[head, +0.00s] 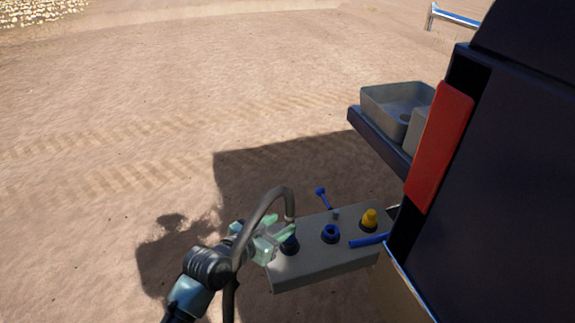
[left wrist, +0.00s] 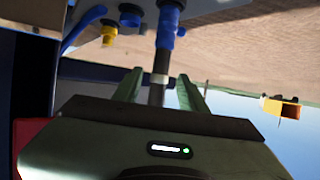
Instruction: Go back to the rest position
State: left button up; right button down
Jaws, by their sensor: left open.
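My left gripper (head: 276,240) is at the left end of a grey control box (head: 312,262) in the head view. Its pale green fingers are open beside a dark knob or lever with a blue base (head: 291,244). In the left wrist view, the open green fingers (left wrist: 160,78) stand on either side of a dark shaft with a blue part (left wrist: 167,30). I cannot tell whether they touch it. My right gripper is not in view.
The box also carries a blue round knob (head: 330,234), a yellow knob (head: 369,219), a thin blue lever (head: 322,197) and a blue handle (head: 370,240). A dark machine with a red panel (head: 440,145) and grey tray (head: 385,98) blocks the right. Open sandy ground lies left.

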pick_arm(q)
jog(key=s+a+f+n+g+y, duration=0.25)
jog(key=s+a, duration=0.35)
jog(key=s, duration=0.4)
jog(key=s+a+f+n+g+y, duration=0.1)
jog(key=s+a+f+g+y, duration=0.2)
jog(key=s+a, duration=0.55)
jog(key=s+a+f+n+g+y, duration=0.2)
jog(key=s+a+f, duration=0.15)
jog(key=s, duration=0.95)
notch_tip(320, 180, down, 26)
jog(key=s+g+p, duration=0.1)
jog(key=s+p, duration=0.1)
jog(key=s+a+f+g, duration=0.1)
jog(key=s+a+f, duration=0.1)
jog(key=s+f, duration=1.1)
jog(key=s, duration=0.3)
jog(key=shift+a+f+m+p, duration=0.2)
jog(key=shift+a+m+p, duration=0.15)
jog(key=shift+g+y, duration=0.25)
